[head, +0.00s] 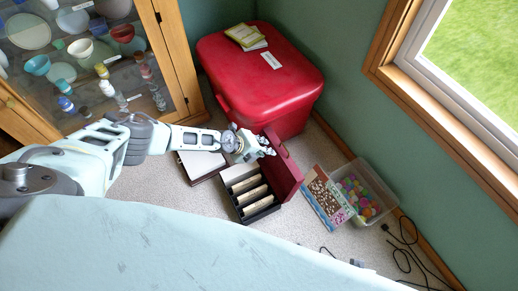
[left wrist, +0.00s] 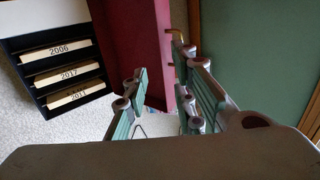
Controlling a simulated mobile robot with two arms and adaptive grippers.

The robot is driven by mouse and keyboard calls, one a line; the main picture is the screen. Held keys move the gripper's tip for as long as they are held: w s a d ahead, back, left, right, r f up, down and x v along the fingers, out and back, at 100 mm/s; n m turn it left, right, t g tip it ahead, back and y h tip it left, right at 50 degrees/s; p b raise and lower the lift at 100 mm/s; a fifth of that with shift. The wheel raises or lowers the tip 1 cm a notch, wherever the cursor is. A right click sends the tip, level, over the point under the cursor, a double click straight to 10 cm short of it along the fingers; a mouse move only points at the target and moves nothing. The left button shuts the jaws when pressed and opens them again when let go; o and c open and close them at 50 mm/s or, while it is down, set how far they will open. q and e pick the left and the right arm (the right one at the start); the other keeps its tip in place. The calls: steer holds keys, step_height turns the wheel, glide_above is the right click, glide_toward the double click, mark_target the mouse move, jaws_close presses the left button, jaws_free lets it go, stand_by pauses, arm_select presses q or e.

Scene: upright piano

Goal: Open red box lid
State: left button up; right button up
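A low box (head: 238,207) with a dark inside and several labelled dividers stands on the carpet. Its dark red lid (head: 285,175) stands raised on its right side, so the box is open from above. In the left wrist view the lid (left wrist: 133,35) rises beside the dark compartment (left wrist: 20,45). My left gripper (head: 266,147) is at the far upper end of the lid. Its fingers (left wrist: 160,80) are apart, with the red panel showing behind the gap; whether they touch it I cannot tell. My right gripper is not in view.
A large red chest (head: 292,90), closed, with books (head: 246,37) on top, stands just behind. A picture box (head: 326,196) and a clear bin (head: 378,180) of colourful pieces are at right. A flat book-like item (head: 200,165) lies at left. Black cables (head: 408,245) lie at lower right.

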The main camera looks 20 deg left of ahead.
arm_select(q)
steer(key=shift+v, duration=1.25)
steer(key=shift+c, duration=0.3)
